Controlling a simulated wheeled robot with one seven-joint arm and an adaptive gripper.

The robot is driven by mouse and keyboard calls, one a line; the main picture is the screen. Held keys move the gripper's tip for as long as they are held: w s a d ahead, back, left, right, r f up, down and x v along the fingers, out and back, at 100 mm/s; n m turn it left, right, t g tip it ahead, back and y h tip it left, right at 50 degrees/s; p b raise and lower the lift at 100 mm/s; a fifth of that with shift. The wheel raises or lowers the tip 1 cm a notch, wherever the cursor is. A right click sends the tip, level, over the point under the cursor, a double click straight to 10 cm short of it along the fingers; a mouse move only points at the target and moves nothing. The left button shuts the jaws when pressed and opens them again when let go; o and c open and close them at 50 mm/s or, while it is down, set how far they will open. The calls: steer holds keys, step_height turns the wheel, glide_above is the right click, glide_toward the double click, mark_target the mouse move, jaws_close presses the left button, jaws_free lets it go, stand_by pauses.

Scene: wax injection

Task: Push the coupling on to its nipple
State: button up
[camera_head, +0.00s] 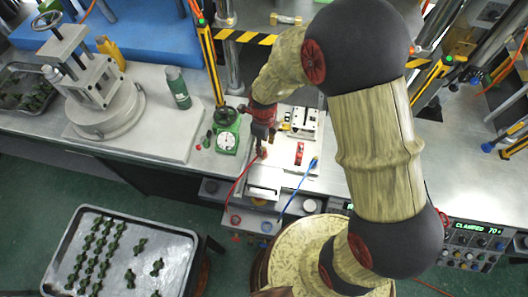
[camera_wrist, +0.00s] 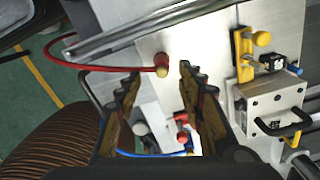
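A red hose (camera_wrist: 85,67) ends in a coupling (camera_wrist: 162,68) with a red collar and a brass-coloured tip, which lies on or just above a pale plate. In the head view the red hose's coupling (camera_head: 262,154) is just below my gripper (camera_head: 262,139). In the wrist view my gripper (camera_wrist: 158,78) is open, with the coupling between or just past its fingertips; no finger visibly touches it. A blue hose (camera_head: 296,192) ends in a blue coupling (camera_head: 315,163) farther right. I cannot make out a nipple under the red hose's coupling.
A red fitting (camera_head: 299,152) stands on the pale plate between the hose ends. A white block with a black handle (camera_wrist: 273,116) and a yellow clamp (camera_wrist: 243,55) are on the right in the wrist view. A display reads CLAMPED (camera_head: 478,228).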

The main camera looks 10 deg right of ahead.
mark_target(264, 148)
steer(key=shift+w+f, duration=0.2)
steer(key=shift+f, duration=2.5)
steer(key=c, duration=0.3)
jaws_close()
